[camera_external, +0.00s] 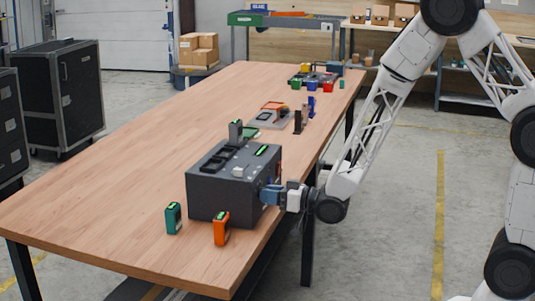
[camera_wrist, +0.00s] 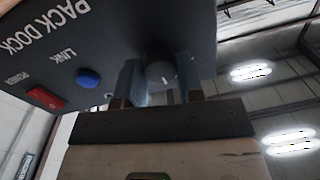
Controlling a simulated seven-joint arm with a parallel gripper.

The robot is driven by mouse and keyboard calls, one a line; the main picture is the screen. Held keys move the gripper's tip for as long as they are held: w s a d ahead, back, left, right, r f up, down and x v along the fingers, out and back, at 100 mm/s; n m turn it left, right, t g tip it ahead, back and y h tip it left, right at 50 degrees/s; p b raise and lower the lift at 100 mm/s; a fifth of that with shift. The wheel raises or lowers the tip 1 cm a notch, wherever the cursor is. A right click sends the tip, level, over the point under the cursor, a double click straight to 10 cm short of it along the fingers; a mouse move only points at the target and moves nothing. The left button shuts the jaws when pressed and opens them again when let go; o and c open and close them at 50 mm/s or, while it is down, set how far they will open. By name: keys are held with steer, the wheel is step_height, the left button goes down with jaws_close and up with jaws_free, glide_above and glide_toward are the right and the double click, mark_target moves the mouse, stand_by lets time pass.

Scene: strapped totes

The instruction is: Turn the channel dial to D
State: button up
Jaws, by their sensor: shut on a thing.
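The dark grey box (camera_external: 215,195) stands on the near part of the wooden table. In the external view my gripper (camera_external: 270,194) reaches its right-hand face from the right, and the dial is hidden there. In the wrist view the round dark dial (camera_wrist: 160,71) sits between the two blue-grey fingers of my gripper (camera_wrist: 159,84), which is shut on it. A small pale pointer mark shows on the dial. No channel letters can be read around it. The face also carries a blue LINK button (camera_wrist: 88,79), a red POWER switch (camera_wrist: 45,97) and the words PACK DOCK.
An orange device (camera_external: 221,229) and a teal device (camera_external: 173,218) stand upright in front of the box. A grey device stands in the top of the box. Farther along the wooden table (camera_external: 120,160) are small black, tan and blue pieces and coloured blocks. The table's left side is clear.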

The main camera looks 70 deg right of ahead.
steer(key=m, duration=0.6)
steer(key=shift+m, duration=0.3)
steer(key=m+h, duration=0.1)
steer(key=m, duration=0.5)
steer(key=shift+f, duration=0.1)
steer(key=shift+m, duration=0.3)
steer(key=o, duration=0.9)
steer(key=shift+s, duration=0.15)
steer(key=shift+s+f, duration=0.2)
steer(key=shift+s, duration=3.6)
steer(key=shift+r, duration=0.1)
